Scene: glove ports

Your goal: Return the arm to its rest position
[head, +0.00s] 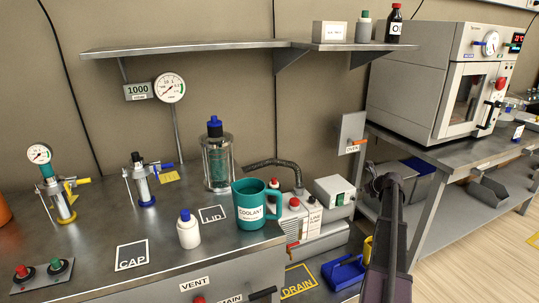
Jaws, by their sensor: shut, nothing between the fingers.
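My arm rises from the bottom right edge of the head view, in front of the gap between the left bench and the oven table. At its upper end is my gripper (376,182), small and dark against the background. It is shut and empty, and its fingers are hard to make out. It is apart from the teal coolant jug (250,212) on the left bench.
The left bench (90,255) holds a white blue-capped bottle (188,232), a glass vessel (217,160) and gauges. A steel shelf (190,48) hangs above. The oven (430,85) stands on the right table. A blue tray (344,275) lies low beside my arm.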

